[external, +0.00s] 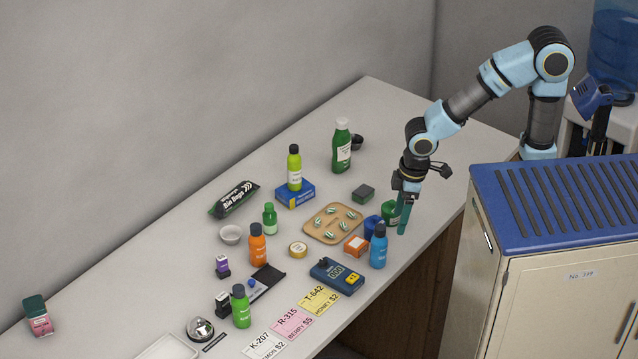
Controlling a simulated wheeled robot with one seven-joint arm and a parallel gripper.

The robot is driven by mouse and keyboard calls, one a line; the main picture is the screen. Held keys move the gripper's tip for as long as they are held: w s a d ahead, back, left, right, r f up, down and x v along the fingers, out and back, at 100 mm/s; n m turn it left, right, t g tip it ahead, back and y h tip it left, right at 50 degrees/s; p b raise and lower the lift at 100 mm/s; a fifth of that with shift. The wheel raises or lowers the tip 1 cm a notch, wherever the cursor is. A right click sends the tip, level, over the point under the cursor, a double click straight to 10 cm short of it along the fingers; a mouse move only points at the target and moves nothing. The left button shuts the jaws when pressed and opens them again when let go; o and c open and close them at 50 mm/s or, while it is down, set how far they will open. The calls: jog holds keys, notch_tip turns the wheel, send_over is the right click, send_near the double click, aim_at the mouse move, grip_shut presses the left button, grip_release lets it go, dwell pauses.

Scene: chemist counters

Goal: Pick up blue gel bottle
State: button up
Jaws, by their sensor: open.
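A small blue bottle (378,250) with a dark cap stands upright near the counter's front edge. It looks like the blue gel bottle, though its label is too small to read. My gripper (404,216) points down with its teal fingers just right of and beyond the bottle, close to the green round container. The gripper is open, and I see nothing held in it. The fingers overlap in this view, so the gap between them is hidden. I cannot tell how high the fingertips are above the counter.
A blue round container (372,225), a green one (390,213) and an orange box (355,246) crowd the bottle. A tan tray (333,221) is behind. A cabinet (555,200) stands right, across a gap.

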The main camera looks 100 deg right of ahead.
jog(key=d+f+m+g+y+b, duration=0.2)
jog(key=d+f+m+y+b, duration=0.3)
jog(key=f+m+y+b, duration=0.6)
jog(key=s+d+r+m+t+y+b, duration=0.1)
jog(key=s+d+r+m+t+b, duration=0.1)
jog(key=d+r+m+t+b, duration=0.35)
jog(key=s+d+r+m+t+y+b, duration=0.2)
jog(key=d+r+m+t, duration=0.35)
jog(key=d+m, duration=0.4)
jog(key=n+t, duration=0.1)
send_near(378, 232)
jog(key=w+a, duration=0.1)
jog(key=p+x, duration=0.2)
jog(key=x, duration=0.8)
jog(key=shift+w+f, duration=0.1)
grip_shut()
